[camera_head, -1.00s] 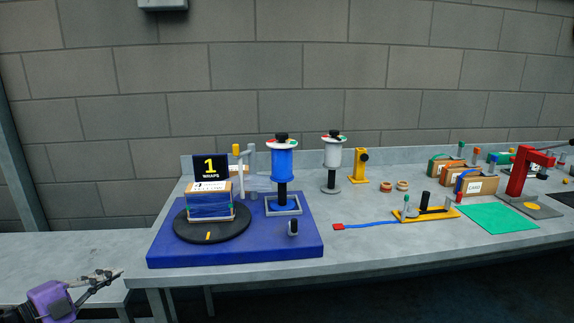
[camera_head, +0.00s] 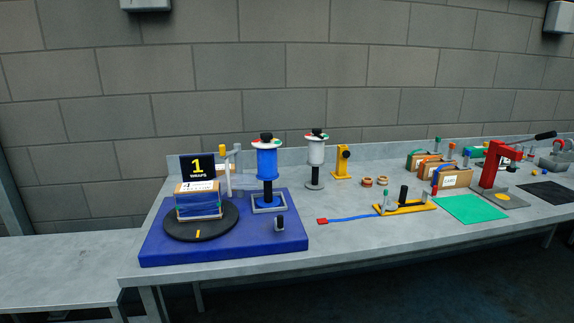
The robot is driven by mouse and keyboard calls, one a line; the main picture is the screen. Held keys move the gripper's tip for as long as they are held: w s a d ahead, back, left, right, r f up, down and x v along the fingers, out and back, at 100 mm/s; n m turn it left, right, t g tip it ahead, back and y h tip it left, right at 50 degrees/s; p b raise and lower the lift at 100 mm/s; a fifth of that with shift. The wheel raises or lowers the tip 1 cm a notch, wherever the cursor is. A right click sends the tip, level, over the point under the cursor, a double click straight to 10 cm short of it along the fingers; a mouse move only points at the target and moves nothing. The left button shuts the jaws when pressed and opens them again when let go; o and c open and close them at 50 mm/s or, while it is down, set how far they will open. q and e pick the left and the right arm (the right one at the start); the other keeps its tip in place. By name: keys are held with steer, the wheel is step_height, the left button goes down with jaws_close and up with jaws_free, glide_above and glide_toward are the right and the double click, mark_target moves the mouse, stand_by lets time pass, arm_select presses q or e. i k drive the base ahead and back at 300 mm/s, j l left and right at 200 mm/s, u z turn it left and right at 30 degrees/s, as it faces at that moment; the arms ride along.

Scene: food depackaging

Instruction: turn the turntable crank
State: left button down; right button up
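The black round turntable (camera_head: 180,230) with a yellow mark sits on a blue base (camera_head: 263,243) at the left of the bench. A cardboard box (camera_head: 198,190) with blue wrap around its lower part stands on the turntable. A small dark upright knob (camera_head: 279,224) stands on the front right of the base; I cannot tell for sure that it is the crank. A blue film roll (camera_head: 267,163) stands on a post behind it. A sign reading "1 WRAPS" (camera_head: 197,167) stands behind the box. Neither gripper is in view.
A white roll (camera_head: 316,155), a yellow stand (camera_head: 342,162) and a yellow strap tool (camera_head: 404,208) are to the right. Beyond are a green mat (camera_head: 473,209) and a red press (camera_head: 494,166). A lower grey table (camera_head: 60,265) is at left.

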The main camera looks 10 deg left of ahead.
mark_target(279, 220)
steer(key=i+j+u, duration=0.25)
steer(key=i+j, duration=0.25)
steer(key=i+j+u, duration=0.3)
steer(key=i+j, duration=0.1)
steer(key=i, duration=0.1)
